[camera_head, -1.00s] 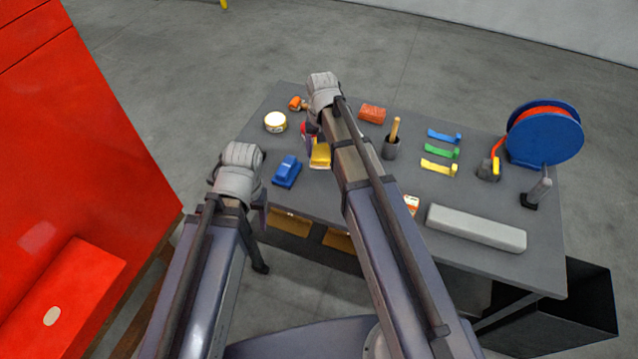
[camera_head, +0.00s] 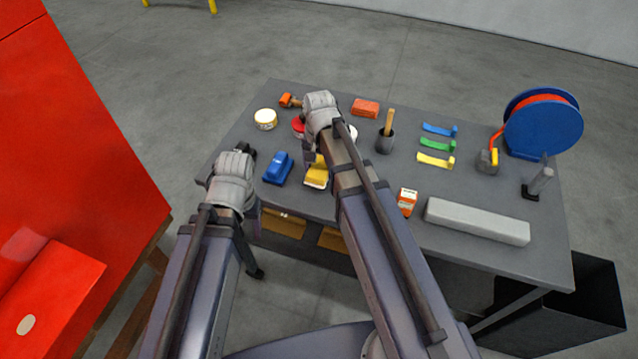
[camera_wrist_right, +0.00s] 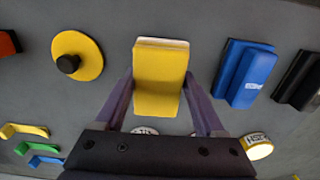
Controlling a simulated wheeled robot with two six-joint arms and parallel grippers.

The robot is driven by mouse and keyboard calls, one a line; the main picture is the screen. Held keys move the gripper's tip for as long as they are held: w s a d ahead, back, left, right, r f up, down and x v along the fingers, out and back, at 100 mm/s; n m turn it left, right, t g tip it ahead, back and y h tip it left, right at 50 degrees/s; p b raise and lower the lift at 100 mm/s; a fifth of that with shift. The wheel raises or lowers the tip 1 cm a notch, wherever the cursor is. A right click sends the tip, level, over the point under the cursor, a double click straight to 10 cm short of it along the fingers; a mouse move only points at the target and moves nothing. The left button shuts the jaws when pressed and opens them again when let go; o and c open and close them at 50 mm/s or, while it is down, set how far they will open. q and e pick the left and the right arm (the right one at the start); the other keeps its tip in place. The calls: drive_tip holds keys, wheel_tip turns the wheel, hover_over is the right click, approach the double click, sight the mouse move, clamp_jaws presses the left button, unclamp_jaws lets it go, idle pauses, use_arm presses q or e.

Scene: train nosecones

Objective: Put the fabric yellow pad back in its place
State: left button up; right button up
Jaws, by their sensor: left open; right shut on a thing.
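The yellow pad (camera_head: 317,178), a yellow block with a pale layer along one edge, is at the front left of the grey table. My right gripper (camera_head: 316,155) is shut on it. In the right wrist view the pad (camera_wrist_right: 158,80) sits between the two purple fingers. I cannot tell whether it touches the table. My left gripper (camera_head: 252,203) is open and empty at the table's front left edge, left of the pad; its fingers are mostly hidden by its wrist.
A blue block (camera_head: 278,168) lies just left of the pad. A yellow disc with a black knob (camera_wrist_right: 78,57) is on its other side. An orange-white box (camera_head: 407,202) and a long grey block (camera_head: 477,221) lie right of my right arm.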

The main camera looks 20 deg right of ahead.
sight(319, 176)
drive_tip(key=shift+f, duration=0.1)
wheel_tip(319, 176, down, 4)
drive_tip(key=b, duration=0.3)
drive_tip(key=shift+r+b, duration=0.2)
drive_tip(key=shift+b, duration=0.1)
drive_tip(key=shift+f, duration=0.15)
drive_tip(key=o, duration=1.3)
drive_tip(key=shift+r, duration=0.2)
